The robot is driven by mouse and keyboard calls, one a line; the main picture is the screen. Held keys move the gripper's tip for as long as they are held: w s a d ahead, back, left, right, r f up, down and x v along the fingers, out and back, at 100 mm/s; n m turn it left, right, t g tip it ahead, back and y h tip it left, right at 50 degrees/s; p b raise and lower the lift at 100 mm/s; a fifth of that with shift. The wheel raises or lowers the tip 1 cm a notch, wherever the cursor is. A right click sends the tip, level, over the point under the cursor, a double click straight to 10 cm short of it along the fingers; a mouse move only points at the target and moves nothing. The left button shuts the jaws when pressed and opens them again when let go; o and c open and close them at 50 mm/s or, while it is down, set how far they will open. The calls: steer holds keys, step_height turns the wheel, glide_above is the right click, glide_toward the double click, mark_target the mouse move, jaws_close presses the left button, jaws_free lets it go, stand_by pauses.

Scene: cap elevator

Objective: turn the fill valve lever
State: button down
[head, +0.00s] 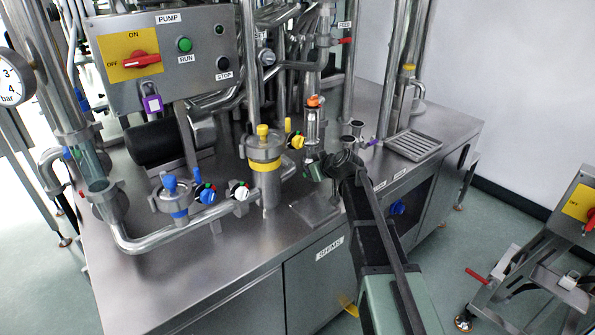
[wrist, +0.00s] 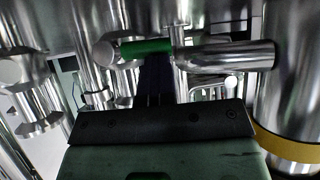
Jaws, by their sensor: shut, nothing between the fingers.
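A lever with a green sleeve (wrist: 147,48) lies crosswise in front of my gripper in the wrist view, joined to a shiny metal bar or pipe on its right. I cannot read a label that marks it as the fill valve lever. My gripper (wrist: 156,62) is shut and empty; its dark fingers stand just below the green sleeve in that view. Whether they touch it I cannot tell. In the head view my arm reaches in from the lower right to the small fittings beside the clear tube (head: 311,128) with an orange top. The fingertips are hard to make out there.
A steel vessel with a yellow band (head: 264,165) stands left of my arm, and it is close on the right in the wrist view (wrist: 285,145). A drain tray (head: 413,145) lies to the right. The pump panel (head: 165,58) is at upper left. The front counter is clear.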

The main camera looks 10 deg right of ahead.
stand_by(0.5)
steer(key=w+a+r+p+v, duration=0.1)
steer(key=w+r+p+v, duration=0.1)
steer(key=p+v, duration=0.95)
steer(key=s+a+m+g+h+p, duration=0.1)
steer(key=s+m+g+h, duration=0.2)
steer(key=s, duration=1)
steer(key=s+a+f+m+g+h+p, duration=0.1)
steer(key=s+g, duration=0.5)
steer(key=s, duration=0.8)
steer(key=shift+f+m+g+h+p, duration=0.25)
steer(key=shift+m+h+p, duration=0.35)
steer(key=shift+m+h, duration=0.45)
